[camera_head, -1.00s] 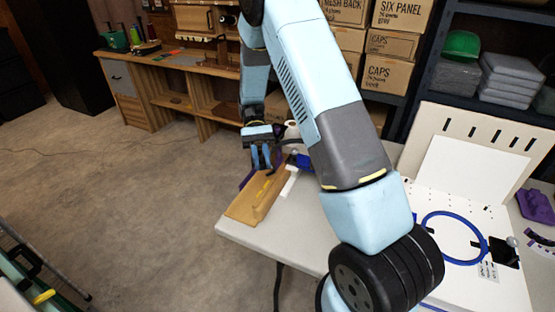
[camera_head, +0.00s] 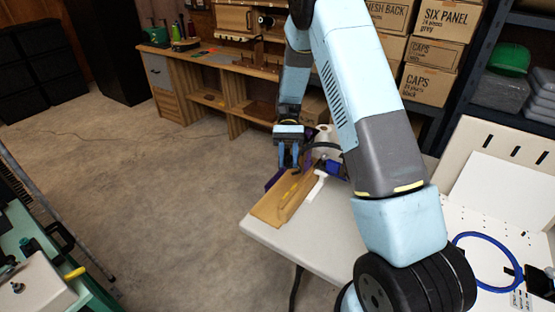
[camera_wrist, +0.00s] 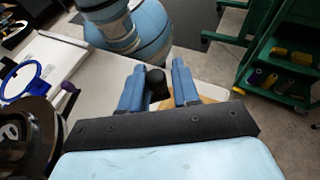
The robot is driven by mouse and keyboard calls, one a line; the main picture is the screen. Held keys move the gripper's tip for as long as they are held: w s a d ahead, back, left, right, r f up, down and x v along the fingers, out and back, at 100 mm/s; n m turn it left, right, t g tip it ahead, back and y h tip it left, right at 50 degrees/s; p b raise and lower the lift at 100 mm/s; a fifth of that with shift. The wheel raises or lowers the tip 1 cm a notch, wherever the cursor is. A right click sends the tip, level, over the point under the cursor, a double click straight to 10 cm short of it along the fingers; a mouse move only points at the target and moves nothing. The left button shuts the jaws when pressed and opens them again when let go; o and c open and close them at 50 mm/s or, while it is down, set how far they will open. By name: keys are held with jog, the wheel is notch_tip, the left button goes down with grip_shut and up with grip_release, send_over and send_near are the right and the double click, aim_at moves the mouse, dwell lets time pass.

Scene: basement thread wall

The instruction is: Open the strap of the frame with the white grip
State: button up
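My gripper (camera_head: 289,158) hangs above the left end of the table, over a wooden block (camera_head: 284,203). Its two blue fingers are apart in the wrist view (camera_wrist: 157,76), with a dark rounded knob showing between them; I cannot tell whether they touch it. A white T-shaped piece (camera_head: 317,186), perhaps the white grip, lies beside the block. Just behind it are a blue part (camera_head: 331,168), a dark curved band (camera_head: 325,146) and a white rounded form (camera_head: 326,134). Purple parts show around my gripper. The strap and its closure are too small to make out.
A blue ring (camera_head: 457,237) lies on a white board at the table's right; it also shows in the wrist view (camera_wrist: 6,88). A wooden workbench (camera_head: 215,90) and stacked boxes (camera_head: 428,87) stand behind. A green cart (camera_wrist: 285,70) stands apart from the table. Floor left of the table is clear.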

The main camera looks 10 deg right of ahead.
jog(key=shift+d, duration=0.1)
jog(key=v, duration=1.4)
